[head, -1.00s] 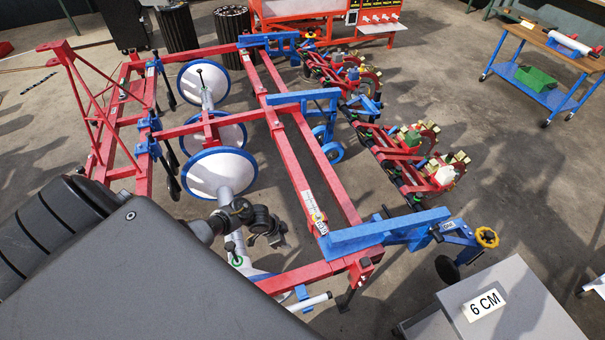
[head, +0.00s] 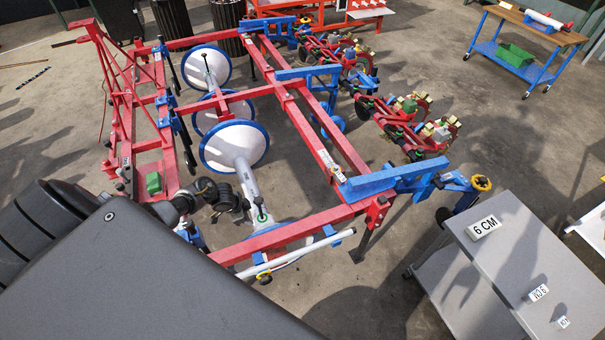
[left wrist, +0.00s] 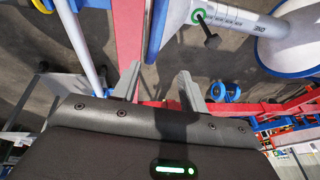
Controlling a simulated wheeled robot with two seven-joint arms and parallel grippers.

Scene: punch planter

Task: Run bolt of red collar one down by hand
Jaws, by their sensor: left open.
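The planter's red frame (head: 330,165) fills the middle of the head view. I cannot make out which part is red collar one, or its bolt. My left gripper (head: 238,202) is over the near left part of the frame, beside a white tube. In the left wrist view its two fingers (left wrist: 160,88) are apart with nothing between them. A black-headed bolt (left wrist: 211,41) with a green ring stands on a white tube beyond the fingers. It also shows in the head view (head: 261,214), just right of the gripper. My right gripper is not in view.
White discs with blue rims (head: 234,147) stand inside the frame. A white bar (head: 295,255) lies near the front beam. Red planter units (head: 415,125) are at the right. A grey cart (head: 530,250) with a "6 CM" sign is at the lower right.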

